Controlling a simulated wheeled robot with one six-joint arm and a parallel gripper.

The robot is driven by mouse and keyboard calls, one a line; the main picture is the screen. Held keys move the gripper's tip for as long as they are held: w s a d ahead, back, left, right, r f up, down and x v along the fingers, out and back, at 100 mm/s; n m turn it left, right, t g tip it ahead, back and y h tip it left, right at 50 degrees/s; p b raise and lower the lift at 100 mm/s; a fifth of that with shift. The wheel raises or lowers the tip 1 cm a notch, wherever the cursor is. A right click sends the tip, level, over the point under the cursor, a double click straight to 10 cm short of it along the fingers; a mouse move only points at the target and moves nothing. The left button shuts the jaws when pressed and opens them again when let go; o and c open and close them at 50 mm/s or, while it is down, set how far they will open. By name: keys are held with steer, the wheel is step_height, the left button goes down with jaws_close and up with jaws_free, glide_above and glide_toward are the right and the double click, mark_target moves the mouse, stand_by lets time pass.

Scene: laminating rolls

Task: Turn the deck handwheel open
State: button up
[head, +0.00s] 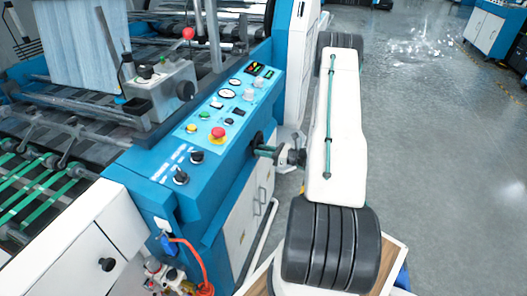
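The deck handwheel appears to be the small dark round part (257,139) on the blue side face of the machine, below the control panel. It is small and partly covered, so its turn position cannot be read. My gripper (264,151) reaches in from the right at the end of my white arm, with its tip at or very close to the handwheel. The fingers are too small and dark to show whether they are open or shut, or whether they touch the wheel.
The blue machine's control panel (225,108) has gauges, knobs and a red emergency button (218,133) just above and left of my gripper. A white cabinet door (250,215) and a pale pipe (258,240) lie below. Grey floor (430,130) is open to the right.

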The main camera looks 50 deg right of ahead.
jaws_close()
steer(key=shift+f, duration=0.1)
